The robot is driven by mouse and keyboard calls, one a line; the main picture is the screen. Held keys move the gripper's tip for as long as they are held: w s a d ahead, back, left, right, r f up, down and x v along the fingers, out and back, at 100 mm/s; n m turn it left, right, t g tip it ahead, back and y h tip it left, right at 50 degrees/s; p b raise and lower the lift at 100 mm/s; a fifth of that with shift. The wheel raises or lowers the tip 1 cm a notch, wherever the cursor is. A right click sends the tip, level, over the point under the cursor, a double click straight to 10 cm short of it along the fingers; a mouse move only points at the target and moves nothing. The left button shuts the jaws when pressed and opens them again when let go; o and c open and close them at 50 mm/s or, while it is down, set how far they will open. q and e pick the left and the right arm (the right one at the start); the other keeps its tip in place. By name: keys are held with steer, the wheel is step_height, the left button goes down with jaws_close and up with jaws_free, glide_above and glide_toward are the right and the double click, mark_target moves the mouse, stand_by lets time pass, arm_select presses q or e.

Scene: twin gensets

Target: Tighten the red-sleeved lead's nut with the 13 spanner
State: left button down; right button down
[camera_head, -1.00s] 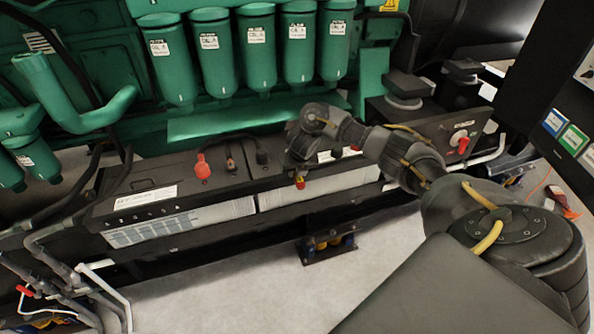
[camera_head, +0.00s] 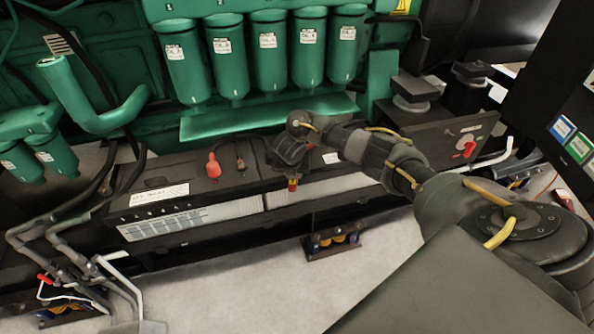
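The red-sleeved lead (camera_head: 213,167) stands on top of the left black battery, its red boot upright. A small brownish post or fitting (camera_head: 240,163) is just right of it; the nut itself is too small to make out. My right gripper (camera_head: 289,172) hangs over the battery tops, to the right of the red-sleeved lead and apart from it. A small red and yellow item (camera_head: 293,184) shows at its lower end; I cannot tell whether it is the 13 spanner. The gripper's fingers are not clear enough to tell open from shut. My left gripper is out of view.
Two batteries (camera_head: 160,218) sit side by side in a black tray below several green filters (camera_head: 230,60). A red switch (camera_head: 467,149) is on a dark panel at right. A small dark rack with blue and yellow items (camera_head: 337,243) stands on the clear pale floor.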

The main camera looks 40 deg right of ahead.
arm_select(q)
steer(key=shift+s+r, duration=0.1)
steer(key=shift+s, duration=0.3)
arm_select(e)
steer(key=shift+w+a, duration=0.15)
steer(key=shift+a, duration=0.05)
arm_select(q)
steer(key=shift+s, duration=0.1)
